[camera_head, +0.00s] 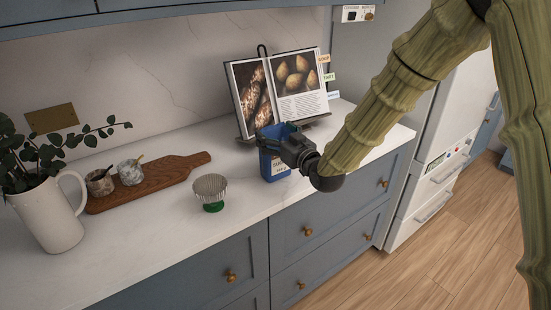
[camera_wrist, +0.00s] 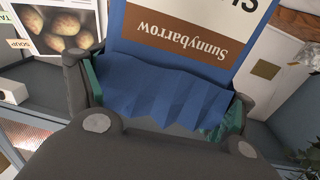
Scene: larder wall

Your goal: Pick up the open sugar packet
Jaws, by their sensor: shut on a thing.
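The blue sugar packet (camera_head: 274,166) stands upright near the front edge of the white counter, in front of the cookbook. In the wrist view the packet (camera_wrist: 160,90) fills the space between the fingers, with a brown band reading "Sunnybarrow" upside down. My gripper (camera_head: 281,138) is shut on the packet's upper part, reaching in from the right. Its two fingers (camera_wrist: 160,95) press the packet from both sides, and its surface is creased there. The packet's open top is mostly hidden by my gripper. I cannot tell whether its base touches the counter.
An open cookbook (camera_head: 282,91) on a stand is close behind the packet. A wooden board (camera_head: 150,184) with two small marble pots and a white jug (camera_head: 50,214) are farther left. Counter (camera_head: 245,212) between brush and packet is clear.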

